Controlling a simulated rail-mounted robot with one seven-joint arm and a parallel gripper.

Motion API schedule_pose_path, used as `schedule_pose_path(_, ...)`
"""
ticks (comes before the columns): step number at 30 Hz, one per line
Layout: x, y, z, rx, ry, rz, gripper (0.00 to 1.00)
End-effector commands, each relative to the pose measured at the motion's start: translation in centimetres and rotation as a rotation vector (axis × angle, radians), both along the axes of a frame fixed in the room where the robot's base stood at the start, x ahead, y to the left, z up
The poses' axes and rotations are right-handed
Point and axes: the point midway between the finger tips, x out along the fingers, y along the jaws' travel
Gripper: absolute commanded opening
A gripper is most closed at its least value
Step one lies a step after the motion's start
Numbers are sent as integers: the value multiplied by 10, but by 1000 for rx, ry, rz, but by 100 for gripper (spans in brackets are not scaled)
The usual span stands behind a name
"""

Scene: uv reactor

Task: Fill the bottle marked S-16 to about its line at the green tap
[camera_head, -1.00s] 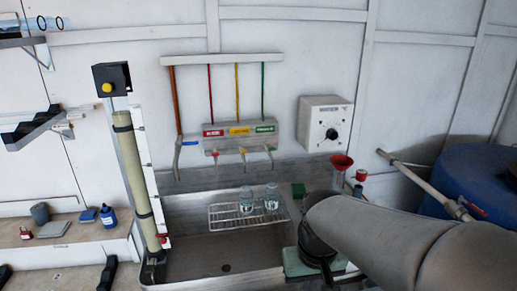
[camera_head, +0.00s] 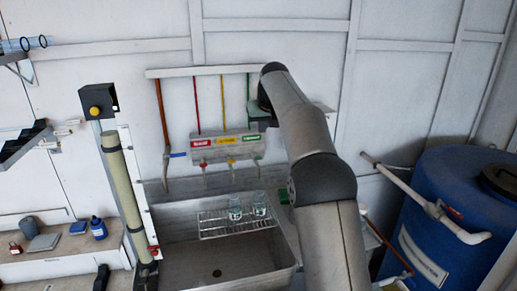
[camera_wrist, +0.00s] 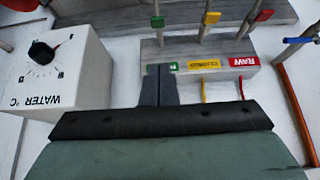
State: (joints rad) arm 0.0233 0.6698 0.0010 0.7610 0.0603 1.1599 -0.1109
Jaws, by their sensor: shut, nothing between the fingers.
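Two clear bottles, one on the left (camera_head: 235,213) and one on the right (camera_head: 259,210), stand upright on the wire rack (camera_head: 212,234) over the sink. Their marks and lines are too small to read, so I cannot tell which is S-16. The green tap (camera_head: 257,157) is at the right end of the tap row, beneath the green label (camera_head: 252,138). In the wrist view its green tag (camera_wrist: 157,21) is at the top. My gripper (camera_wrist: 159,72) is shut and empty in front of the panel by the green label, partly covering it. My arm hides its fingers in the head view.
Red (camera_head: 203,163) and yellow (camera_head: 231,162) taps are left of the green one. A white water-temperature box (camera_wrist: 55,65) is close beside my gripper. A tall tube (camera_head: 122,185) stands left of the sink (camera_head: 190,265). A blue barrel (camera_head: 450,210) stands right.

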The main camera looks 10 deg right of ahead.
Motion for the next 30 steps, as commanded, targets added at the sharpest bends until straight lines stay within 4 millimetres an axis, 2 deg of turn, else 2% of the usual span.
schedule_pose_path(4, 11, -1, 4, -1, -19, 2, 0)
schedule_pose_path(17, 13, -1, 2, 0, -21, 3, 0)
schedule_pose_path(23, 27, 0, -19, 0, -18, 3, 0)
schedule_pose_path(30, 55, 3, -62, 0, -18, 3, 0)
